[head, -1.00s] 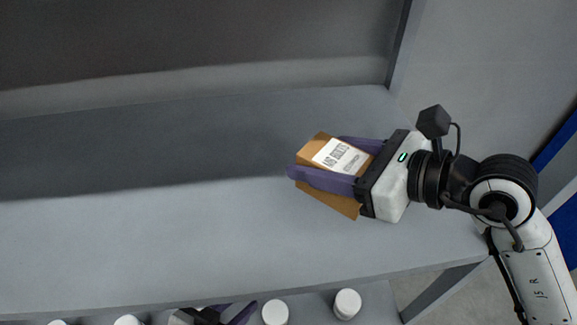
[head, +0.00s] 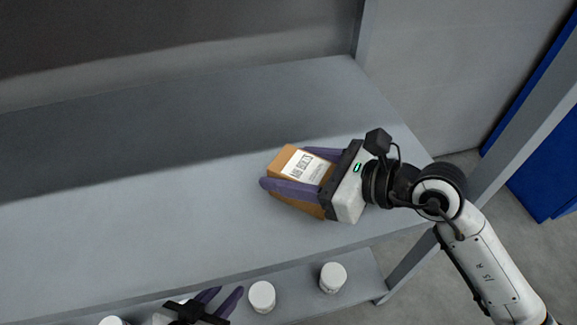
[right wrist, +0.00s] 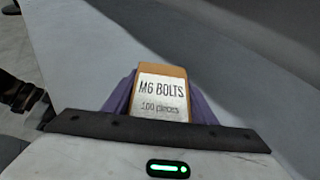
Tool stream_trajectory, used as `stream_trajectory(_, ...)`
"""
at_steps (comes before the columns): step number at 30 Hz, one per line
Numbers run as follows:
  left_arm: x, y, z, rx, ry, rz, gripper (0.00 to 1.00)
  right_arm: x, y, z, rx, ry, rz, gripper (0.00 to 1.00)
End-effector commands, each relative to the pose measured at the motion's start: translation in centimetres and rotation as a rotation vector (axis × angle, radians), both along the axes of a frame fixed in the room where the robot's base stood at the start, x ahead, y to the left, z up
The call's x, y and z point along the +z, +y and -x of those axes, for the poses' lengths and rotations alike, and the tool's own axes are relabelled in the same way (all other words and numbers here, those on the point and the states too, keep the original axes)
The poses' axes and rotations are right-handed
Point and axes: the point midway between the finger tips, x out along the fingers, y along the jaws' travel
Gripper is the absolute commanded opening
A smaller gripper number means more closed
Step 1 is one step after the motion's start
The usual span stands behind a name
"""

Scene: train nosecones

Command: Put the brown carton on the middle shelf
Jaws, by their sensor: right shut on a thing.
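The brown carton (head: 287,158) has a white label that reads "M6 BOLTS, 100 pieces". My right gripper (head: 285,172) is shut on it, with a purple finger on either side. The carton is over the grey shelf (head: 130,220); I cannot tell whether it touches the surface. In the right wrist view the carton (right wrist: 162,70) sits between the purple fingers, label facing the camera. My left gripper (head: 222,299) shows at the bottom of the head view, below the shelf's front edge. Its purple fingers are apart with nothing seen between them.
White round tubs stand on the lower level, including one (head: 262,296) beside my left gripper and one (head: 333,277) further right. A shelf post (head: 440,215) rises at the right. The shelf surface left of the carton is clear.

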Motion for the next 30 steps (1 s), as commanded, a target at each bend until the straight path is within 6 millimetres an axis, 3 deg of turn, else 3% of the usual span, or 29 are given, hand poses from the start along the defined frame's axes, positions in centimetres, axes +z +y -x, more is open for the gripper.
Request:
stream_trajectory(2, -0.2, 0.0, 0.0, 0.002, 0.001, 0.002, 0.31, -0.1, 0.0, 0.0, 0.000, -0.004, -0.003, 0.11)
stream_trajectory(3, -0.2, 0.0, 0.0, 0.002, 0.000, 0.002, 0.31, -0.2, 0.0, 0.0, 0.000, 0.000, 0.000, 0.56)
stream_trajectory(6, -0.1, -0.1, 0.0, 0.003, 0.000, 0.003, 0.31, -0.2, 0.0, 0.0, 0.000, 0.000, 0.001, 0.70)
stream_trajectory(17, 0.2, 0.0, -0.3, 0.002, -0.005, 0.001, 0.31, 0.2, -0.2, 0.1, -0.001, 0.000, 0.001, 0.70)
stream_trajectory(30, 0.4, 0.0, -0.6, -0.001, -0.006, -0.004, 0.31, 3.2, -7.2, 3.6, -0.001, 0.000, 0.004, 0.70)
